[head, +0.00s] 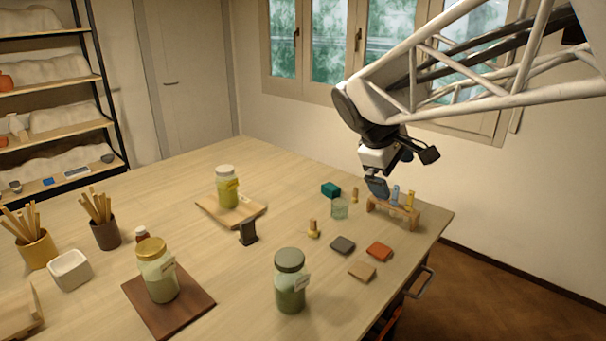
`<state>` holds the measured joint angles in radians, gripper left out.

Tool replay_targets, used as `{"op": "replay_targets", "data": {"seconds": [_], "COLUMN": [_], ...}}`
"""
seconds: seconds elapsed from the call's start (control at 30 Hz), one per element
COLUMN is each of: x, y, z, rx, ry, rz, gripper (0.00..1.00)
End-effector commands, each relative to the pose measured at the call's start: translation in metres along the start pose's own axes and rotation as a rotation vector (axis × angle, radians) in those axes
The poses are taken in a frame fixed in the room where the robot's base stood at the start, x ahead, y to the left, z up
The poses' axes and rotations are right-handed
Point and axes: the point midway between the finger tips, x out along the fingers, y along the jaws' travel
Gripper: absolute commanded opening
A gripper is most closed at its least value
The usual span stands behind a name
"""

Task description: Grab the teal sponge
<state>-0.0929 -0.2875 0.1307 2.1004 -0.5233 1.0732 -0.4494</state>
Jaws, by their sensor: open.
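The teal sponge (330,190) is a small dark teal block lying on the table towards its far right side, behind a clear glass (339,209). My gripper (377,188) hangs to the right of the sponge, apart from it, and points down over the small wooden rack. It is open. Nothing clearly shows between its fingers, though they are small and dark in this view.
The wooden rack (414,213) with small bottles stands below my gripper. Grey (342,245), orange (379,251) and tan (362,271) blocks lie nearer. A lidded green jar (290,283) stands at the front. Bare tabletop lies left of the sponge.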

Motion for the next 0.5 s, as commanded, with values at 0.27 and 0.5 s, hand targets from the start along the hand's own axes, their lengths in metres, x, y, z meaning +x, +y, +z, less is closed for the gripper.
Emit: {"op": "replay_targets", "data": {"seconds": [0.27, 0.5], "x": [0.012, 0.023], "y": [0.05, 0.087], "z": [-0.064, -0.122], "rx": [-0.249, -0.462], "ry": [-0.075, -0.148], "rz": [0.103, 0.19], "gripper": [1.0, 1.0]}}
